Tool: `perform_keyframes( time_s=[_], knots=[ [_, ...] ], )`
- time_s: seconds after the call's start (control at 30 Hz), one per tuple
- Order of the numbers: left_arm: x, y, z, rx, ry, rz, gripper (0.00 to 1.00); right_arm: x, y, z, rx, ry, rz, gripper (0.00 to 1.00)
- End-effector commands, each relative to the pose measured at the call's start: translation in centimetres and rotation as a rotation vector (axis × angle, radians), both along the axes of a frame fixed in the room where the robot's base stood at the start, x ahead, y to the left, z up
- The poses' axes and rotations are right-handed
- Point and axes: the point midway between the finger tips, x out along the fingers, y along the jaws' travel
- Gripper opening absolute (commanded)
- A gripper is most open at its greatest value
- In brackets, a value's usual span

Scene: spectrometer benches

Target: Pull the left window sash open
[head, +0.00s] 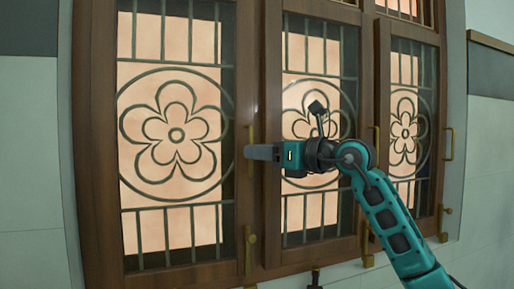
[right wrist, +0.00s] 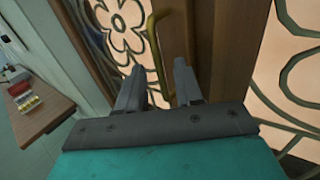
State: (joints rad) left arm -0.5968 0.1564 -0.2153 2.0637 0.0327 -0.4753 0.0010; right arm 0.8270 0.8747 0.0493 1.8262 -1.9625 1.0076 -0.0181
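The left window sash (head: 243,100) has a brown wooden frame and a dark flower-pattern grille. It looks closed, flush with its neighbour. Its upright brass handle (head: 250,165) is on its right stile. My right gripper (head: 250,152) is at this handle, reaching in from the right across the middle sash. In the right wrist view its two fingers (right wrist: 158,90) are apart, and the brass handle (right wrist: 155,55) shows between and just beyond their tips. Whether a finger touches the handle I cannot tell. My left gripper is not in view.
The middle sash (head: 361,100) and right sash (head: 439,90) have brass handles too. A brass latch (head: 249,240) is low on the left sash's stile. In the right wrist view a wooden surface (right wrist: 45,118) with small red and yellow items is at the left.

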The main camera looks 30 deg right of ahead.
Motion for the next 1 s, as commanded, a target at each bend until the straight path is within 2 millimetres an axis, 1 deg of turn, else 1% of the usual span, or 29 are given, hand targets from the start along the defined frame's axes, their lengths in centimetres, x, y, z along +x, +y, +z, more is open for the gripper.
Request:
perform_keyframes(
  time_s=[0.1,0.2,0.47,0.83,1.0],
  knots=[
    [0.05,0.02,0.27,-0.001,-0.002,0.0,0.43,0.96,0.38,0.08,0.002,-0.002,0.0,0.36],
    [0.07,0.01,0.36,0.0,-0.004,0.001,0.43,1.32,0.53,0.0,0.0,0.0,0.001,0.36],
    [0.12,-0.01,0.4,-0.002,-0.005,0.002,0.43,1.38,0.56,-0.06,-0.001,0.001,0.001,0.36],
    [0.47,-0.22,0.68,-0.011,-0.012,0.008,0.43,1.35,0.54,-0.05,-0.001,0.001,0.0,0.0],
    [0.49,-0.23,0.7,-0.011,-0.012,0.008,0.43,1.35,0.53,-0.05,-0.001,0.001,0.0,0.0]
  ],
)
